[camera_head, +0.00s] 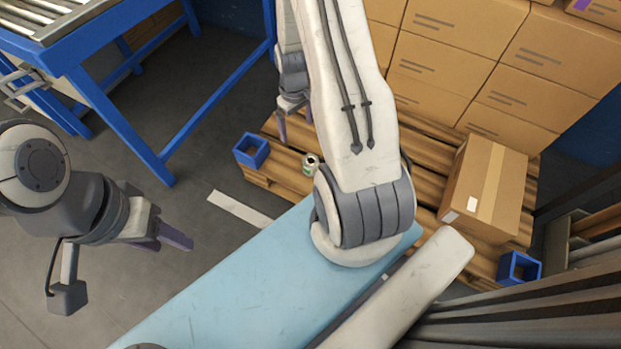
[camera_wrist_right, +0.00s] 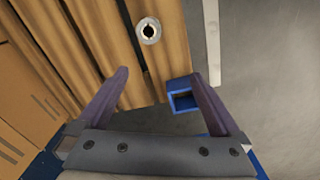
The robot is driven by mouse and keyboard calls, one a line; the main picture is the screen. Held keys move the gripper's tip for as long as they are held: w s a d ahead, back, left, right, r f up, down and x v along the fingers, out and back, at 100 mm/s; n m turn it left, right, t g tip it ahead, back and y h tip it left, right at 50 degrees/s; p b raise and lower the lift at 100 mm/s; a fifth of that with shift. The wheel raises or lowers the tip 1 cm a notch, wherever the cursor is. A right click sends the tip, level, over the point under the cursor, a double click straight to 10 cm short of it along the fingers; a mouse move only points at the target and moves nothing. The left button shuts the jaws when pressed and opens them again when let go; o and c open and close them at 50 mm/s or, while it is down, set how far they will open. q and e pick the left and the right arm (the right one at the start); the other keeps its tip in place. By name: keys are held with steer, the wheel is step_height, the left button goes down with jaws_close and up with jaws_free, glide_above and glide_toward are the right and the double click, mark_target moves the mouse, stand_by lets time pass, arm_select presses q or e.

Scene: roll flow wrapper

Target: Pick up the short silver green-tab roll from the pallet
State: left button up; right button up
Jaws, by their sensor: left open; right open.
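A small silver roll (camera_head: 310,162) with a hint of green stands on the wooden pallet (camera_head: 283,160), left of my right forearm. In the right wrist view the roll (camera_wrist_right: 149,31) shows from above as a pale ring with a dark core, beyond the fingertips. My right gripper (camera_head: 296,118) is open and empty, above the pallet and farther back than the roll. Its spread fingers also show in the right wrist view (camera_wrist_right: 160,75). My left gripper (camera_head: 176,238) is empty at the left over the floor, its jaws open.
A blue corner block (camera_head: 251,150) sits at the pallet's left corner, another (camera_head: 518,268) at the lower right. A lone carton (camera_head: 485,185) and stacked cartons (camera_head: 440,70) occupy the right and back. A blue-framed roller conveyor (camera_head: 100,90) stands at upper left.

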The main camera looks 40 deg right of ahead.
steer(key=s+d+f+b, duration=0.1)
steer(key=d+f+b, duration=0.15)
steer(key=f, duration=0.45)
steer(key=b, duration=0.3)
glide_above(310, 158)
steer(key=shift+m, duration=0.3)
step_height(310, 158, down, 5)
steer(key=shift+a+f, duration=0.1)
steer(key=f+b, duration=0.3)
steer(key=f, duration=0.1)
steer(key=shift+s+a+f, duration=0.1)
steer(key=shift+s+a, duration=0.1)
steer(key=shift+s, duration=0.2)
steer(key=shift+f+b, duration=0.45)
arm_select(q)
step_height(310, 158, down, 11)
arm_select(e)
steer(key=shift+r, duration=0.1)
steer(key=c, duration=1.5)
arm_select(q)
steer(key=shift+r, duration=0.1)
arm_select(e)
steer(key=shift+c, duration=0.2)
